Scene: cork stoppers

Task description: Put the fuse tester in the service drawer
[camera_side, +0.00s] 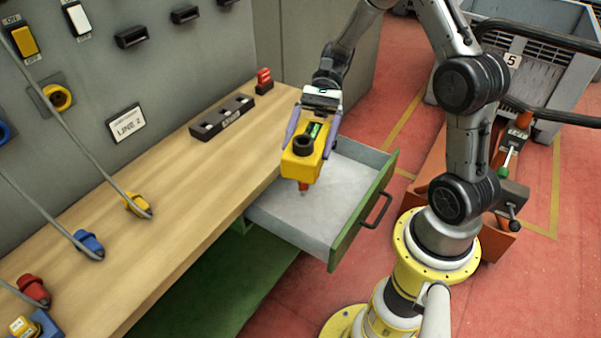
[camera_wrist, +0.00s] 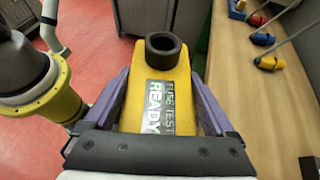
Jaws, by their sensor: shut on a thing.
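The fuse tester (camera_side: 301,165) is a yellow box with a black round socket on top and a red tip at its lower end. In the wrist view the fuse tester (camera_wrist: 168,95) shows a label reading "FUSE TEST READY". My gripper (camera_side: 308,138) is shut on it, with a purple finger on each side; the fingers also show in the wrist view (camera_wrist: 160,105). In the side view the tester appears over the service drawer (camera_side: 343,233), which is pulled open, grey inside with a green front and a black handle. I cannot tell how high above its floor the tester is.
The wooden bench top (camera_side: 170,165) lies left of the drawer. A black slotted block (camera_side: 222,118) and a small red-and-black item (camera_side: 264,80) stand at its back. Yellow (camera_side: 137,204), blue (camera_side: 89,244) and red (camera_side: 33,290) corded plugs lie along it. The drawer's visible floor is bare.

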